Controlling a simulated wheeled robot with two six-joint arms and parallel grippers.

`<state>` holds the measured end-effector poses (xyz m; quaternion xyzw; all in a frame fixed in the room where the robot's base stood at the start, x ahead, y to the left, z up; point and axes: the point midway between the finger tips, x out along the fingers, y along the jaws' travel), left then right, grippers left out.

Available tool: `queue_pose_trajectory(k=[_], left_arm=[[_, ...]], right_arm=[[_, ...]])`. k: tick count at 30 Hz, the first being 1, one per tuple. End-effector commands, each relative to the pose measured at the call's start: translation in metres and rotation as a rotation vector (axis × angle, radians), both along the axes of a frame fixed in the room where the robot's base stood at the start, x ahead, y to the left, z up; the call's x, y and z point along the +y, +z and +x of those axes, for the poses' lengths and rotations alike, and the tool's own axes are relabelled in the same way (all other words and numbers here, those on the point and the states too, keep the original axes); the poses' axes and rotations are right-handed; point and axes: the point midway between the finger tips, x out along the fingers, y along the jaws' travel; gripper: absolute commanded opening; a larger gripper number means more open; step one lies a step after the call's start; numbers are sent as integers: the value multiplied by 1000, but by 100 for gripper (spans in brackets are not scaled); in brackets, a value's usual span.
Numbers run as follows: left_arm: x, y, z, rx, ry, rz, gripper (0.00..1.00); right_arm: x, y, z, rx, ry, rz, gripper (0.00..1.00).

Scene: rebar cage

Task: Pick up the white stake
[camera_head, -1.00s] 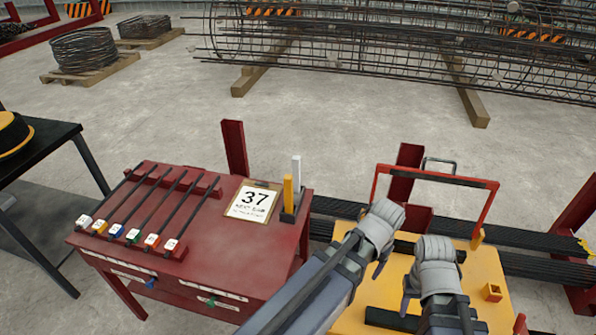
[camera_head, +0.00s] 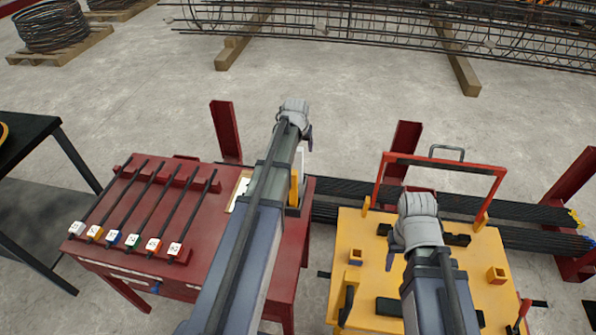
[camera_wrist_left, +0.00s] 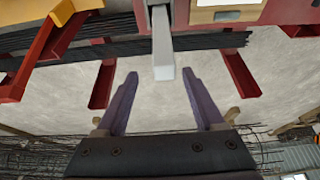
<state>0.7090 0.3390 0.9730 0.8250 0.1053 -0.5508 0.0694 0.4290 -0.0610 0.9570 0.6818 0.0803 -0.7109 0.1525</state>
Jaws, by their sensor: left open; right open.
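The white stake (camera_head: 300,162) stands upright in a dark holder at the right edge of the red table, partly hidden behind my left arm. In the left wrist view, the white stake (camera_wrist_left: 162,42) shows as a pale square bar, its end between the two fingertips in the picture. My left gripper (camera_wrist_left: 160,73) is open and empty, with no visible contact. In the head view, my left gripper (camera_head: 308,138) is beyond the stake, mostly hidden by its own wrist. My right gripper (camera_head: 391,262) is over the yellow bench, its jaws largely hidden.
A yellow stake (camera_head: 294,188) stands beside the white one. The red table (camera_head: 215,232) holds several tagged rods and a clipboard (camera_head: 240,186), mostly covered by my arm. A yellow bench (camera_head: 362,237) with a red frame is at the right.

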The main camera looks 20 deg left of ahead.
Motion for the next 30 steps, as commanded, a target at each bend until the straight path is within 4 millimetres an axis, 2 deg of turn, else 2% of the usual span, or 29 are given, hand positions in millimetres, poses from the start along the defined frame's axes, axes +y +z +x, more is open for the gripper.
queue_pose_trajectory(k=[4, 14, 22, 30], left_arm=[[1, -13, 0, 0, 1, 0, 70], [1, -18, 1, 0, 1, 0, 70], [3, -40, 8, 0, 1, 0, 70], [4, -43, 9, 0, 1, 0, 70]], right_arm=[[0, -13, 0, 0, 0, 0, 50], [0, -18, 0, 0, -1, 0, 50], [0, -40, 0, 0, -1, 0, 50], [0, -43, 0, 0, 0, 0, 50]])
